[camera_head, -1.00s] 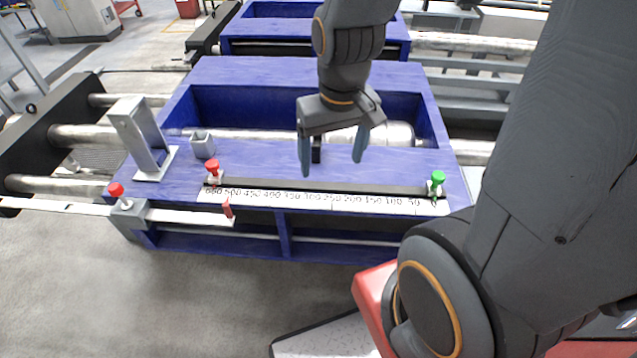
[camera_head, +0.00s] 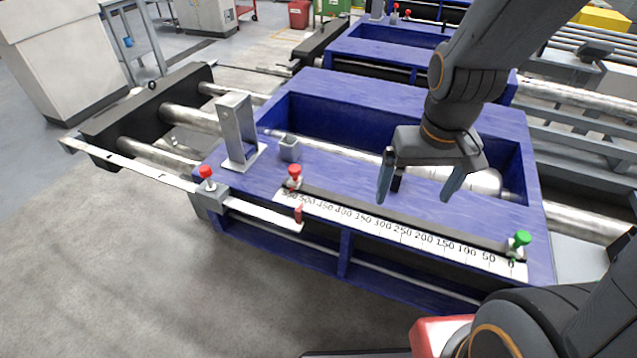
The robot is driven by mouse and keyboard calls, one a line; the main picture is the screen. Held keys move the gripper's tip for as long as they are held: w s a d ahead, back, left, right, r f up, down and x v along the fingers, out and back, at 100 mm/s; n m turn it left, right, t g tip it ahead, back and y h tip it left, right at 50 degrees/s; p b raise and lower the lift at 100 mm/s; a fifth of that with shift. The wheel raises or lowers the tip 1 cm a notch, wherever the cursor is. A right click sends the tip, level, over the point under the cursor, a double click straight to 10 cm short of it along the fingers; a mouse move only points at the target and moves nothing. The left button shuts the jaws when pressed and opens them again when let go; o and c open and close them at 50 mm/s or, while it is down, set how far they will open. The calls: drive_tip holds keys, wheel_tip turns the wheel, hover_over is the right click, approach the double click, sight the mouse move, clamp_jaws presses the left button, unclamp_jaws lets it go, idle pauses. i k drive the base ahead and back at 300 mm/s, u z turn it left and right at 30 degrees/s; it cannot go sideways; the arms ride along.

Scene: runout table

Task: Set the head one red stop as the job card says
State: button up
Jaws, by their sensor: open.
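The near blue machine frame (camera_head: 345,277) has a white scale (camera_head: 400,235) along its front, its numbers rising from right to left. A red-knobbed stop (camera_head: 294,174) sits on the rail at the scale's high end, around or past 500. A green-knobbed stop (camera_head: 520,240) sits at the zero end. Another red knob (camera_head: 206,173) tops a grey block at the left corner, with a flat bar through it ending in a small red tab (camera_head: 298,214). My gripper (camera_head: 415,195) is open and empty, fingers down, above the frame's middle, apart from every knob. No readable job card shows.
A grey upright bracket (camera_head: 237,130) and a small grey cup (camera_head: 289,149) stand on the frame's left part, close to the red-knobbed stop. A second blue frame (camera_head: 375,55) with red knobs lies behind. The floor at front left is clear.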

sight(296, 181)
drive_tip(key=z, duration=0.45)
drive_tip(key=k, duration=0.6)
drive_tip(key=z, duration=1)
drive_tip(key=k, duration=0.7)
drive_tip(key=z, duration=0.45)
drive_tip(key=i, duration=0.9)
drive_tip(key=u, duration=2.05)
